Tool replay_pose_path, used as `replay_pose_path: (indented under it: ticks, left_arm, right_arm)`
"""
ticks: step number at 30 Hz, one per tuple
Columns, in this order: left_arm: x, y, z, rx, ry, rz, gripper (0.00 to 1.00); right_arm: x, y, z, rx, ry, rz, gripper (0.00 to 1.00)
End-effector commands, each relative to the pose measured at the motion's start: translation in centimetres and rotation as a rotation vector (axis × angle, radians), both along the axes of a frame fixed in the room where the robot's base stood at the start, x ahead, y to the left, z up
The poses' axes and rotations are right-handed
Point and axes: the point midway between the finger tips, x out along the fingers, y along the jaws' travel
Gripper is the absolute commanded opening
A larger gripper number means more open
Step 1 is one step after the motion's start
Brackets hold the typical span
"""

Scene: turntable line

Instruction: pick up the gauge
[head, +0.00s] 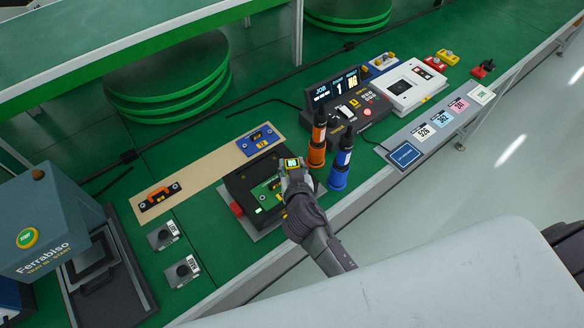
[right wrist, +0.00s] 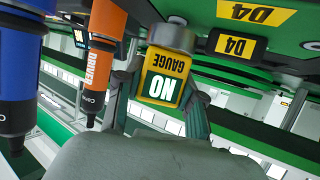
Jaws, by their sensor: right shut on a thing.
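The gauge (head: 291,163) is a small yellow block with a green-lit screen reading NO. In the right wrist view the gauge (right wrist: 165,84) sits between the two fingers, with a grey round end behind it. My right gripper (head: 294,180) is shut on it, over the right edge of the black fixture (head: 240,181). The gripper's fingers (right wrist: 160,108) flank the gauge in the right wrist view. Whether the gauge touches the fixture cannot be told. My left gripper is not in view.
The orange driver (head: 317,145) and blue driver (head: 340,165) stand upright close to the right of my gripper. A control box (head: 352,112) is behind them. A tan strip (head: 205,178) with orange and blue parts lies left. Two grey buttons (head: 182,271) stand front left.

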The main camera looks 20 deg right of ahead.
Motion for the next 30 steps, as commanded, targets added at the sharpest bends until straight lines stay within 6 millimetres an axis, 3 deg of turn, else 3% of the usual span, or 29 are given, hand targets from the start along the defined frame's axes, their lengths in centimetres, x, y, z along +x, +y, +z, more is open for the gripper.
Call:
replay_pose_path:
  ticks: [5,18,30]
  left_arm:
    - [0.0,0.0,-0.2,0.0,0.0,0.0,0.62]
    - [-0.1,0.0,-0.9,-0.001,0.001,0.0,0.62]
    - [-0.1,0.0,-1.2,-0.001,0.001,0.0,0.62]
  right_arm:
    - [0.1,0.0,3.3,0.004,-0.008,0.0,0.0]
    - [-6.9,-6.4,8.5,-0.001,-0.003,0.0,0.0]
    - [-8.5,-7.9,9.9,0.0,-0.002,0.003,0.0]
